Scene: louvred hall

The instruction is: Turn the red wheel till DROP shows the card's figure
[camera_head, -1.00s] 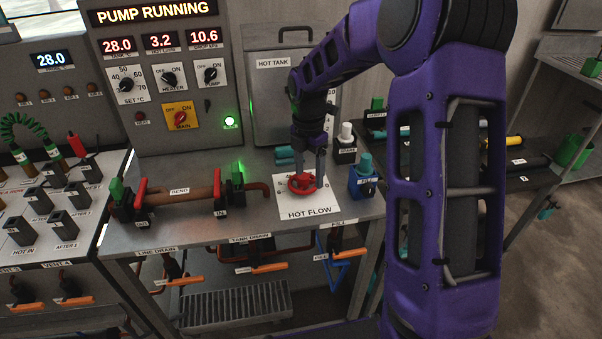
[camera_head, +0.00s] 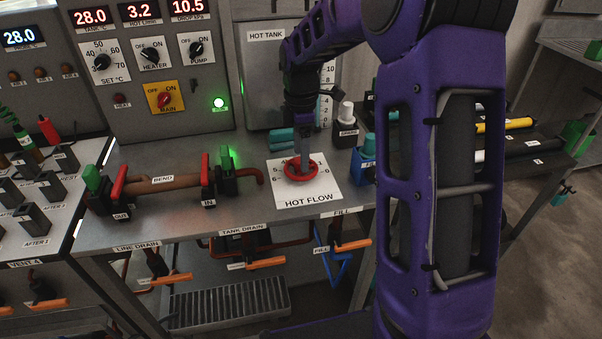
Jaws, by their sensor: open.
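The red wheel (camera_head: 302,173) lies on a white plate marked HOT FLOW (camera_head: 318,191) on the steel bench. My gripper (camera_head: 301,165) points down at the wheel, its fingers at or just above the rim and hub. It is open; I cannot tell whether the fingers touch the wheel. The plate's scale figures are partly hidden by the wheel and gripper. The DROP display (camera_head: 187,8) on the panel reads 10.5, with its top edge near the picture's edge. Beside it, the HOT LMIN display (camera_head: 138,11) reads 3.2 and the tank display (camera_head: 90,17) reads 28.0. I see no card.
A bend pipe (camera_head: 165,190) with red and green handles lies left of the plate. Orange-handled valves (camera_head: 267,262) hang below the bench edge. My arm covers the right.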

